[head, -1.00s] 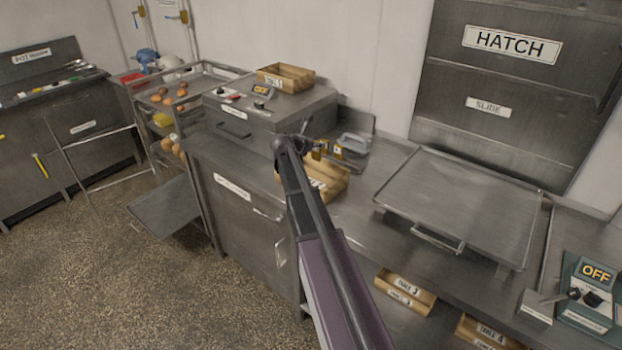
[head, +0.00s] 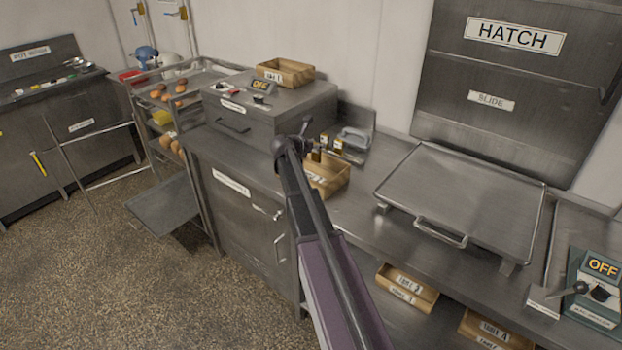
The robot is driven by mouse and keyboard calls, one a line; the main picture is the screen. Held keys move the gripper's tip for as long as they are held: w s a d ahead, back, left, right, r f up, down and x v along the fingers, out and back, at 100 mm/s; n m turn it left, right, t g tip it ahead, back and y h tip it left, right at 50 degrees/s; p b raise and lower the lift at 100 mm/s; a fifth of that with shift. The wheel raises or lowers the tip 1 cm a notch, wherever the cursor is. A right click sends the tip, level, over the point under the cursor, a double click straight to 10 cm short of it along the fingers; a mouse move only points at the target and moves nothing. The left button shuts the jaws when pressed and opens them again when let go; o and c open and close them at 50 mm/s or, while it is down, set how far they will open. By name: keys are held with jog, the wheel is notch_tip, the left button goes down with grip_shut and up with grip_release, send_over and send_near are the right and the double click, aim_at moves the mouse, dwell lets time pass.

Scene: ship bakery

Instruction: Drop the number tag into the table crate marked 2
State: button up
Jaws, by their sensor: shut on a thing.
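My gripper (head: 318,150) is small and dark at the far end of my arm, above or just behind a wooden crate on the counter. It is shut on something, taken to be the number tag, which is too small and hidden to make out. That wooden crate (head: 336,183) is partly covered by my arm, and its label cannot be read. A crate marked 1 (head: 285,72) sits on top of the steel box unit. A crate marked 3 (head: 407,287) and a crate marked 4 (head: 495,330) are on the lower shelf.
A flat steel tray with a handle (head: 465,205) stands on the counter right of the crate. A grey-handled object (head: 355,139) lies behind the crate. A control box reading OFF (head: 600,285) is at far right.

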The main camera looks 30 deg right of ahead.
jog(key=shift+f+b, duration=1.1)
jog(key=shift+f, duration=0.3)
jog(key=o, duration=1.2)
jog(key=shift+r, duration=0.1)
